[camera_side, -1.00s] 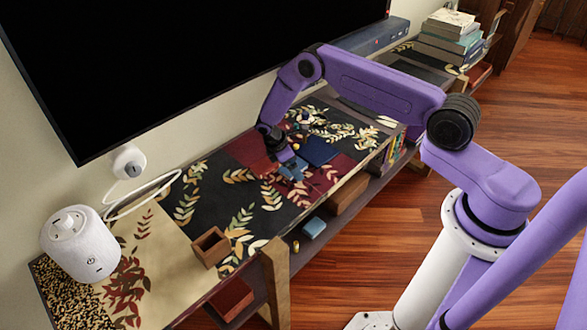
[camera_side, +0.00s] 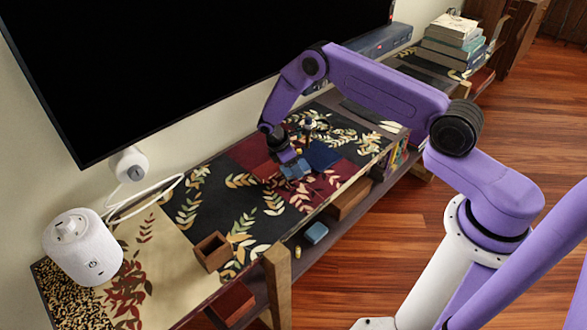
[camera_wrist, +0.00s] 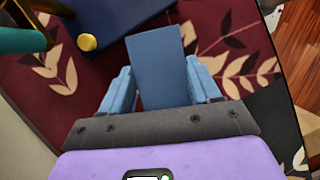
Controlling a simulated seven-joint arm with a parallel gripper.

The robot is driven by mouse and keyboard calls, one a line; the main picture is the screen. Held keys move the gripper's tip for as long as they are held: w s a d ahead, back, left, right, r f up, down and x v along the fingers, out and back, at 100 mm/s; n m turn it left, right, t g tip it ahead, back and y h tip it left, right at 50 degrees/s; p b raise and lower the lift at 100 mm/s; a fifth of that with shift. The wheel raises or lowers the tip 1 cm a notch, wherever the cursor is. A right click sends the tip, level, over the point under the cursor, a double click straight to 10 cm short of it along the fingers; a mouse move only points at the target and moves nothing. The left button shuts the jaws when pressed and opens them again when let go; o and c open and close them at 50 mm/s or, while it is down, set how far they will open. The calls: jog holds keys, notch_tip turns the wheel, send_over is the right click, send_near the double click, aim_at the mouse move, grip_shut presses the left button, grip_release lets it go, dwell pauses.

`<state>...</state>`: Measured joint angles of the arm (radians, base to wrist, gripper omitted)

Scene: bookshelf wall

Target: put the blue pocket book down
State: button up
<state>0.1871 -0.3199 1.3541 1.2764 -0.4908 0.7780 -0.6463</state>
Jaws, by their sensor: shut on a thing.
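The blue pocket book (camera_wrist: 157,62) is a flat, plain blue block between the two light blue fingers of my gripper (camera_wrist: 160,85) in the wrist view. My gripper is shut on it, and its far end sticks out beyond the fingertips. In the side view my gripper (camera_side: 292,168) points down over the patterned shelf top (camera_side: 262,225), close to its surface. The book is hard to tell from the fingers there. I cannot tell whether its underside touches the cloth.
A dark navy book (camera_side: 320,154) lies just beside my gripper, with a small yellow knob (camera_wrist: 87,42) near it. A wooden box (camera_side: 212,251) and white speaker (camera_side: 83,247) stand to the left. The leaf-patterned top between is clear. The screen (camera_side: 200,65) hangs behind.

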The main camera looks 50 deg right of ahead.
jog(key=s+r, duration=0.5)
jog(key=r, duration=0.2)
jog(key=shift+a+r, duration=0.15)
jog(key=s+r, duration=0.4)
jog(key=s, duration=0.5)
jog(key=s+a+r+m+g+y, duration=0.2)
jog(key=a+r+m+g+y, duration=0.15)
jog(key=r+m, duration=0.9)
jog(key=d+f+m+t+y, duration=0.2)
jog(key=d+f+m+y, duration=0.3)
jog(key=m, duration=0.5)
jog(key=m+t, duration=0.3)
jog(key=m, duration=0.6)
send_near(320, 160)
jog(key=shift+s+a, duration=0.25)
jog(key=shift+a, duration=0.25)
jog(key=shift+s+a, duration=0.3)
jog(key=shift+a, duration=0.15)
jog(key=shift+w+d+f, duration=0.15)
jog(key=shift+w+f, duration=0.25)
jog(key=shift+f, duration=0.15)
jog(key=shift+w+f, duration=0.1)
jog(key=shift+f, duration=1.5)
